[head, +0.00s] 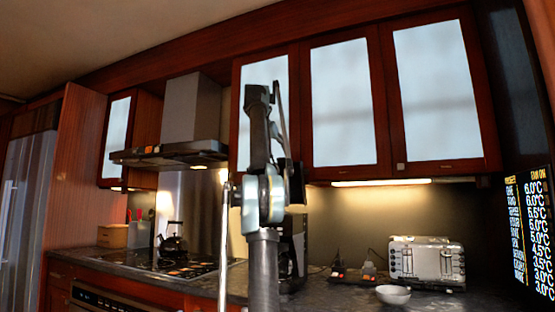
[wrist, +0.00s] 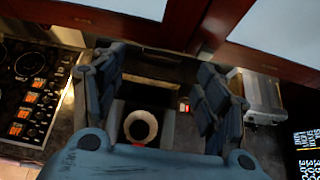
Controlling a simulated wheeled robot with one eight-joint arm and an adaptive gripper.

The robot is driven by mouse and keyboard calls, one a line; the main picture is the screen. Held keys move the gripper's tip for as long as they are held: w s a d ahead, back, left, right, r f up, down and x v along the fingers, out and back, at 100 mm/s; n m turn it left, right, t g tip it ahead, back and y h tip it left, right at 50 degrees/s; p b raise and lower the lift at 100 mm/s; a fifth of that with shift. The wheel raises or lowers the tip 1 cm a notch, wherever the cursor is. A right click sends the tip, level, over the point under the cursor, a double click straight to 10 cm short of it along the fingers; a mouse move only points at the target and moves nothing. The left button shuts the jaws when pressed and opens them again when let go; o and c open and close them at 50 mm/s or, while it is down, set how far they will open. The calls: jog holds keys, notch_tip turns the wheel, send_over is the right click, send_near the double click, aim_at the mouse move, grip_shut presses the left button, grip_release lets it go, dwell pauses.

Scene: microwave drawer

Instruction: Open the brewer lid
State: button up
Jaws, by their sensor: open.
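The dark brewer (head: 298,250) stands on the counter in the head view, partly hidden behind my arm. In the wrist view, the brewer (wrist: 155,88) appears as a dark body between my fingers, with a round pale ring (wrist: 140,126) around a dark centre. I cannot make out the lid's edge or how far it is raised. My gripper (wrist: 160,75) is open, one finger on each side of the brewer in that view, and holds nothing. Contact with the brewer cannot be told. In the head view my arm hides where the fingers are.
A toaster (head: 427,262) and a white bowl (head: 393,296) are right of the brewer. A cooktop (head: 165,262) with a kettle (head: 173,243) lies to the left. Wall cabinets (head: 345,105) hang above, and a range hood (head: 185,152) is at the left.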

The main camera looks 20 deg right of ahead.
jog(key=shift+v, duration=1.1)
jog(key=s+a+f+m+g+y, duration=0.2)
jog(key=s+a+f+m, duration=0.5)
jog(key=s+f, duration=0.7)
jog(key=s+a+f+m+g+y, duration=0.2)
jog(key=s+a+f+m, duration=0.6)
jog(key=f, duration=3)
jog(key=s+a+f+m+g+y, duration=0.2)
jog(key=s+a+f+m, duration=0.6)
jog(key=s+f, duration=1.2)
notch_tip(320, 180, down, 7)
jog(key=m+y, duration=0.2)
jog(key=m, duration=0.1)
jog(key=shift+s+r+m, duration=0.2)
jog(key=shift+s+m, duration=0.1)
jog(key=shift+m, duration=0.1)
